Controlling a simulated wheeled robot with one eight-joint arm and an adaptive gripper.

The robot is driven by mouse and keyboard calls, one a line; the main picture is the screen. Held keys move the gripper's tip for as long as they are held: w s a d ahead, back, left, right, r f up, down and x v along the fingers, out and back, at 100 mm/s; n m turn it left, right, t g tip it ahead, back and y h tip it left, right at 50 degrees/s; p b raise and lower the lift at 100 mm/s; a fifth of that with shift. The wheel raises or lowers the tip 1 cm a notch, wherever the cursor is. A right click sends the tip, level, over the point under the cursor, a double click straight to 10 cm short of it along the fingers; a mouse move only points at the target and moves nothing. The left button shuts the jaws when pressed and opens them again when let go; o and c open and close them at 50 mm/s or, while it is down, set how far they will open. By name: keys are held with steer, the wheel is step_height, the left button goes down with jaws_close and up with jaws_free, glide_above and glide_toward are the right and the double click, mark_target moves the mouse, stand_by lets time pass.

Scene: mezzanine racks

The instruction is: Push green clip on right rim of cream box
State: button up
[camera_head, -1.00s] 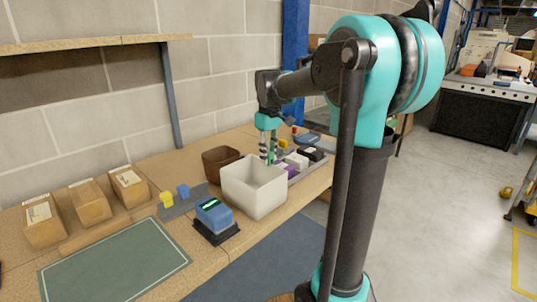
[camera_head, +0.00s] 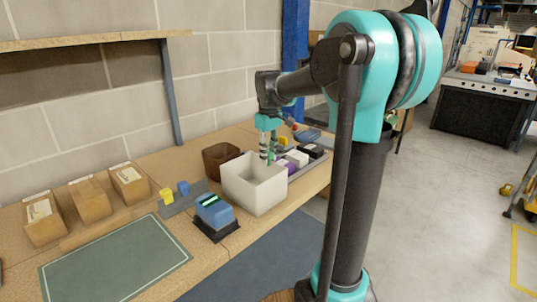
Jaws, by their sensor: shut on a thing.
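The cream box (camera_head: 256,193) stands on the wooden bench, open at the top. My gripper (camera_head: 267,157) points down over the far right part of the box rim. It is shut on the green clip (camera_head: 271,157), which shows only as a small green piece between the fingers. The clip is close to the right rim. I cannot tell from this view whether it touches the rim.
A brown bin (camera_head: 219,160) stands behind the box. A blue device on a black base (camera_head: 214,214) is in front left. Small white, purple and black blocks (camera_head: 297,158) lie right of the box. Cardboard boxes (camera_head: 89,199) and a green mat (camera_head: 115,262) are at left.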

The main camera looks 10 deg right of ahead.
steer(key=shift+f, duration=0.15)
steer(key=o, duration=0.9)
steer(key=o, duration=0.3)
steer(key=shift+r, duration=3.5)
